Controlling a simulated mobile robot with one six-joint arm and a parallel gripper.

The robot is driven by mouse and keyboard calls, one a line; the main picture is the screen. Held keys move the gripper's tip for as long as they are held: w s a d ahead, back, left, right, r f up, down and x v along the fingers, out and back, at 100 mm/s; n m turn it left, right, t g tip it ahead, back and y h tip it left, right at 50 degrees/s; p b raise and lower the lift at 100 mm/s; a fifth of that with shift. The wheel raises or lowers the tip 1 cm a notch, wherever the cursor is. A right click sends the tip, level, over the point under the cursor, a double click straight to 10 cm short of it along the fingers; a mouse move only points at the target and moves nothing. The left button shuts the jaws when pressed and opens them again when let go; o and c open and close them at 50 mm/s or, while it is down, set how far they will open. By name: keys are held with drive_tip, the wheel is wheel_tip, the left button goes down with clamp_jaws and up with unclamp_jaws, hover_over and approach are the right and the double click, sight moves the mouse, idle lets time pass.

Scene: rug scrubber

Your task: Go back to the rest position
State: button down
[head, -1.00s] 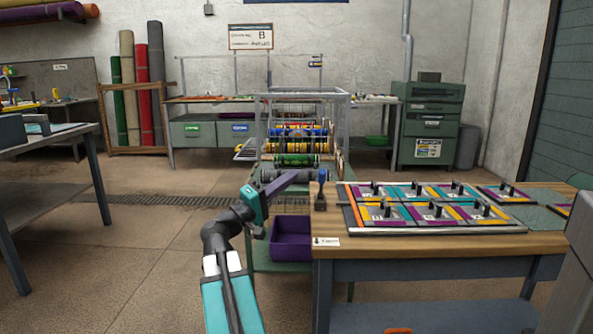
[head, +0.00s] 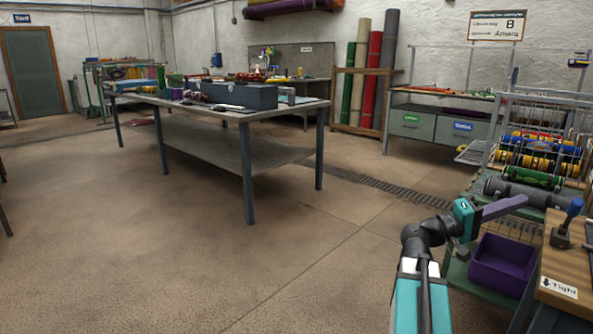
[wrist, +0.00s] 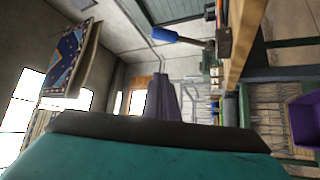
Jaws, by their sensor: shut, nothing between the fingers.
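My gripper (head: 520,201) is at the lower right of the head view, at the end of my raised teal and grey arm. Its purple fingers are together and hold nothing. It points right, above and in front of the purple bin (head: 500,262), and looks apart from everything around it. In the wrist view the purple fingers (wrist: 163,100) rise from behind the dark and teal body of the hand, with nothing between them.
A wooden-topped bench (head: 568,262) with a blue-handled tool (head: 570,215) is at the right edge. A green rack of coloured rollers (head: 530,178) stands behind the bin. A long grey table (head: 255,152) stands left of centre. The floor (head: 220,260) before it is clear.

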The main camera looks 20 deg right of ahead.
drive_tip(key=w+a+f+n+t+p, duration=0.3)
drive_tip(key=w+a+p, duration=0.15)
drive_tip(key=w, duration=0.25)
drive_tip(key=w+a+f+n+t+p, duration=0.3)
drive_tip(key=w+f+t+p, duration=0.15)
drive_tip(key=w, duration=0.25)
drive_tip(key=w+a+f+n+t+y+p, duration=0.1)
drive_tip(key=a+f+n+y+p, duration=0.15)
drive_tip(key=a+f+p, duration=0.5)
drive_tip(key=w+a+f+n+t+y+p, duration=0.1)
drive_tip(key=w+a+f+y+p, duration=0.2)
drive_tip(key=f, duration=0.7)
drive_tip(key=s+a+f+g+y+p, duration=0.2)
drive_tip(key=s+a+f+y+p, duration=0.1)
drive_tip(key=s+a+f, duration=0.45)
drive_tip(key=s+a+f+g+y+p, duration=0.1)
drive_tip(key=s+a+f+y+p, duration=0.3)
drive_tip(key=a+f, duration=0.55)
drive_tip(key=s+a+f+g+y, duration=0.1)
drive_tip(key=s+a+f+y, duration=0.3)
drive_tip(key=s+a, duration=0.3)
drive_tip(key=s+a+f+g+y+p, duration=0.1)
drive_tip(key=s+a+f+y, duration=0.3)
drive_tip(key=a, duration=0.9)
drive_tip(key=s+m+g, duration=0.1)
drive_tip(key=s, duration=0.2)
drive_tip(key=shift+s+a, duration=0.25)
drive_tip(key=shift+s, duration=0.1)
drive_tip(key=shift+d+g, duration=0.1)
drive_tip(key=shift+g, duration=0.15)
